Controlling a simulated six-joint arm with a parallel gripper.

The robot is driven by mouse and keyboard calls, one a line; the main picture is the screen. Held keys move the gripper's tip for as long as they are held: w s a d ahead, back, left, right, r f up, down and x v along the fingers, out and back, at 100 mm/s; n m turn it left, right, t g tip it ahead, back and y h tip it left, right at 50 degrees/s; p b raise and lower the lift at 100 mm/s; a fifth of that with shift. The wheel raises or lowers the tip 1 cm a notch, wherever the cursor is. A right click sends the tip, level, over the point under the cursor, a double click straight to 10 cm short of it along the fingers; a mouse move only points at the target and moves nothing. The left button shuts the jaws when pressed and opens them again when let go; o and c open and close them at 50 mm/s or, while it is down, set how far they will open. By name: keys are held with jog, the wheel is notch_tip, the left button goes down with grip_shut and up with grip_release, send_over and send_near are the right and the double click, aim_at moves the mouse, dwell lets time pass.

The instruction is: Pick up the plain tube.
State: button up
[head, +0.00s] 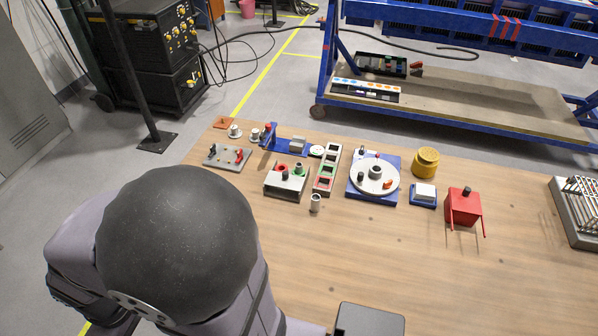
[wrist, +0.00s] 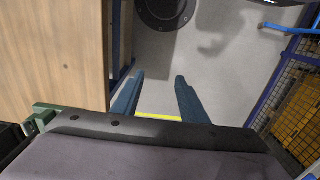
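A small grey tube (head: 315,203) with no coloured band that I can see stands upright on the wooden table, in front of the row of fixtures; it looks like the plain tube. Nothing touches it. My gripper (wrist: 158,76) shows in the wrist view with its two blue-grey fingers apart and nothing between them. It points at the floor beside the table edge, away from the tube. The tube is not in the wrist view. In the head view my arm fills the lower left, and my gripper is not visible there.
Behind the tube are a grey box (head: 287,183) with ringed holes, a narrow rack (head: 323,183) with square pockets, and a round white turntable (head: 359,178) on a blue plate. A red box (head: 462,209) stands farther right. The table in front of the tube is clear.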

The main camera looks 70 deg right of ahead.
dwell(0.3)
jog(key=n+g+h+b, duration=0.4)
jog(key=n+h+b, duration=0.9)
jog(key=n+b, duration=0.3)
send_near(299, 165)
jog(key=shift+m+t, duration=0.3)
jog(key=shift+m, duration=0.2)
jog(key=shift+x, duration=2.65)
jog(key=shift+p+x, duration=0.85)
jog(key=shift+x, duration=1.75)
jog(key=shift+s, duration=0.15)
grip_shut()
